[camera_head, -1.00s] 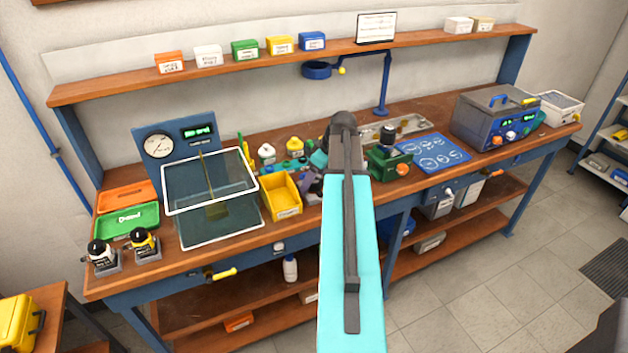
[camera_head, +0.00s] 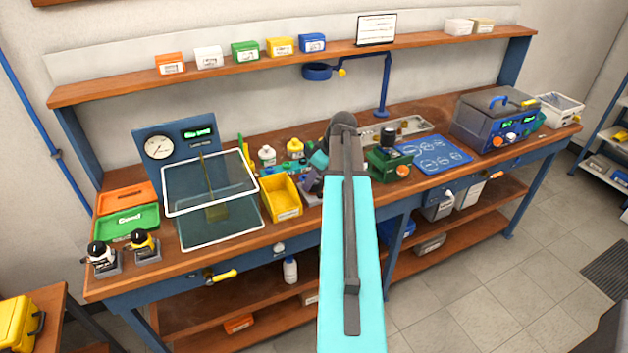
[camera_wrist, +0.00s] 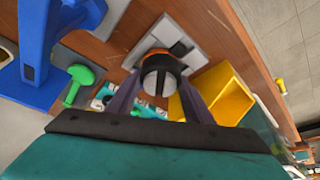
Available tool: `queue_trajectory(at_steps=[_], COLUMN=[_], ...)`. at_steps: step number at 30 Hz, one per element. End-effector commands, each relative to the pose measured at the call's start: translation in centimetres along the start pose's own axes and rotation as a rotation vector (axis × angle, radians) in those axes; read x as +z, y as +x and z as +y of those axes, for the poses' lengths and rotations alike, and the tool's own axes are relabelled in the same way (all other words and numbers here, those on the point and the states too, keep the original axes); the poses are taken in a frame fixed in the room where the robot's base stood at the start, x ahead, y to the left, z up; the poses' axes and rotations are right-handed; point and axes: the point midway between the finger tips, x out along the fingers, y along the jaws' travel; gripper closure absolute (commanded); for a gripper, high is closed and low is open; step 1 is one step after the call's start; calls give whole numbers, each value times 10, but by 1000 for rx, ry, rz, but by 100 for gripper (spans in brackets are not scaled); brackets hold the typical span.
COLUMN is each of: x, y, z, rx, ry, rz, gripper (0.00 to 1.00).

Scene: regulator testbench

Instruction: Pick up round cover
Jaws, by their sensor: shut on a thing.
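In the wrist view, a round cover (camera_wrist: 154,84) with a grey slotted face, a black body and an orange edge sits between the two dark fingers of my gripper (camera_wrist: 158,98). The fingers are shut on its sides. Behind it is a light grey plate (camera_wrist: 182,28); I cannot tell whether the cover touches it. In the head view, my turquoise arm hides most of the gripper, and only part of it shows by the yellow bin (camera_head: 281,197). The cover cannot be made out there.
A yellow bin (camera_wrist: 222,93) is close on the right in the wrist view. A green knob-shaped part (camera_wrist: 80,80) and a blue stand (camera_wrist: 42,45) are on the left. In the head view, a green device (camera_head: 388,163) and a blue mat (camera_head: 432,153) lie right of my arm.

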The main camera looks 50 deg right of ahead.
Motion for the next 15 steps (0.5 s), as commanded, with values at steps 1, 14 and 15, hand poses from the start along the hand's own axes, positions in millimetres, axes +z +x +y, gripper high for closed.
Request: queue_trajectory(at_steps=[1,14,15], x=[-1,-11,-12], y=[-1,-25,-28], z=[0,1,1], rx=[1,1,1], ry=[0,0,0], rz=[0,0,1], gripper=[75,75,75])
